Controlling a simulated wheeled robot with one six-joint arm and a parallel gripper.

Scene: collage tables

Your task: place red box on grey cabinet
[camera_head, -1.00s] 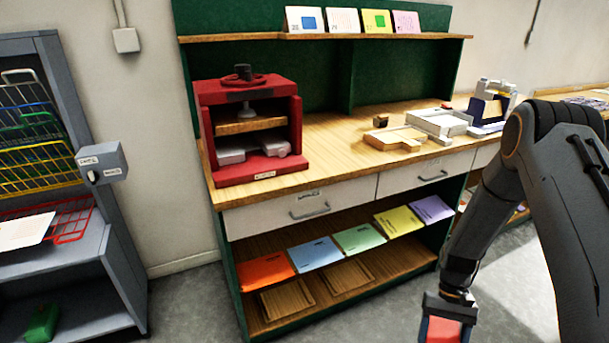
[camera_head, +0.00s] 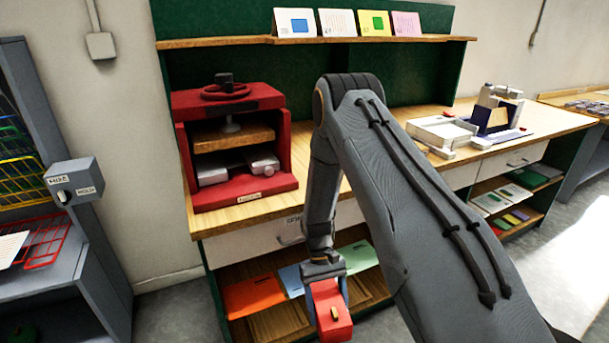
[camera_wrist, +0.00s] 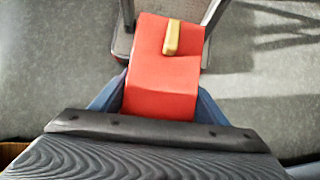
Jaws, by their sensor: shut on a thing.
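A red box (camera_head: 329,309) with a small tan knob is held in my gripper (camera_head: 322,270), low in front of the wooden workbench. In the wrist view the red box (camera_wrist: 160,88) fills the space between the fingers, its tan knob towards the top. The gripper is shut on it, and the box hangs clear of the floor. The grey cabinet (camera_head: 112,275) stands at the left edge of the head view, cut off by the frame. It has wire baskets, a red wire tray (camera_head: 45,240) with a white sheet, and a lower shelf.
The workbench (camera_head: 245,213) carries a red press (camera_head: 235,145) and white trays (camera_head: 442,131). Coloured folders (camera_head: 255,292) lie on its lower shelf. A grey switch box (camera_head: 75,181) juts from the cabinet's side. Bare floor (camera_head: 165,310) shows between cabinet and bench.

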